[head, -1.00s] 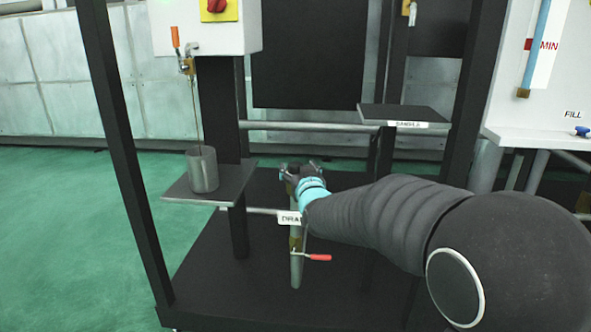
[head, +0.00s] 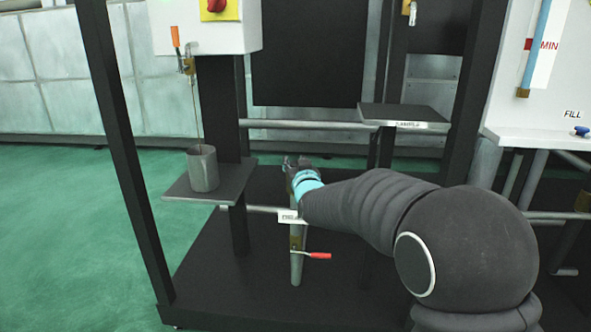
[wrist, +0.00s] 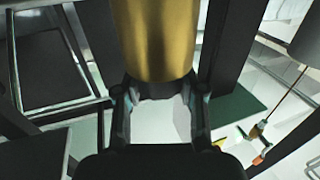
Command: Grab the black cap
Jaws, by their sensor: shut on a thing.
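My gripper (head: 297,163) is low in the middle of the black frame, at the top of the upright drain pipe (head: 296,268) with the red-handled valve. In the wrist view its two fingers (wrist: 161,94) stand either side of the lower end of a brass cylinder (wrist: 155,40). A dark band at that end, seemingly the black cap (wrist: 158,89), lies between the fingers, and they are shut on it. In the head view the cap cannot be told apart from my dark gripper. Whether it is still seated on the pipe is unclear.
A grey metal cup (head: 203,170) stands on a small shelf (head: 228,188) to the left, under a thin rod. A sample shelf (head: 402,113) is at the right. Black posts (head: 125,165) flank the work space. A red valve handle (head: 320,256) sticks out below my gripper.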

